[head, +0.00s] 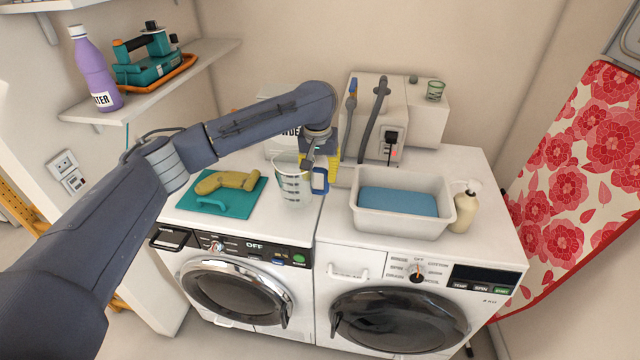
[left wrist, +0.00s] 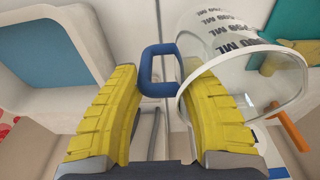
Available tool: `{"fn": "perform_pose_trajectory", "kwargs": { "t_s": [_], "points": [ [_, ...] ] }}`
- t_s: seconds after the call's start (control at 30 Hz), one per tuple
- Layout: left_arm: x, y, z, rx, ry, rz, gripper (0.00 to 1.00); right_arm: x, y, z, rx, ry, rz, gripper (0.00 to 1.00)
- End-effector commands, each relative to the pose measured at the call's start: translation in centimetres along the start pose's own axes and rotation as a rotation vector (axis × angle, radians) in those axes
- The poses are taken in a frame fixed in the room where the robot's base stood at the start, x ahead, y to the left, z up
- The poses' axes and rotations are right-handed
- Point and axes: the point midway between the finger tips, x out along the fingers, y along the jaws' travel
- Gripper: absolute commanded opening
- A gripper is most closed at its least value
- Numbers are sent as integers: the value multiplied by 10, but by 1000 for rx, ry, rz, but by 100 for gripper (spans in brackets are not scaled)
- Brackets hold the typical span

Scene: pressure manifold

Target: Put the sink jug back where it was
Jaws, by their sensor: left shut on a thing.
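The sink jug (head: 291,186) is a clear measuring jug with dark markings and a blue handle (head: 320,181). It is upright at the front right of the left machine's top; I cannot tell whether its base touches. My left gripper (head: 322,165) has yellow fingers and is shut on the jug's handle, coming from behind and above. In the left wrist view, the handle (left wrist: 147,70) lies between the fingertips (left wrist: 160,85), with the jug's body (left wrist: 240,65) to the right. My right gripper is not in view.
A white basin (head: 402,223) with blue water sits on the right machine, beside a soap bottle (head: 465,207). A white box with a hose (head: 407,110) stands behind.

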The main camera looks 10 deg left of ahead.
Motion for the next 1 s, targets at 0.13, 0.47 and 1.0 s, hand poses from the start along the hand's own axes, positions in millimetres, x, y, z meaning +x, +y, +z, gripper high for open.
{"fn": "perform_pose_trajectory", "kwargs": {
  "t_s": [0.13,0.47,1.0],
  "points": [
    [4,0,0,0,1,0,0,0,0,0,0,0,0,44],
    [37,-1,6,-1,-1,0,0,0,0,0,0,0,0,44],
    [42,-1,6,-2,0,0,55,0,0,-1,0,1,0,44]
  ]
}}
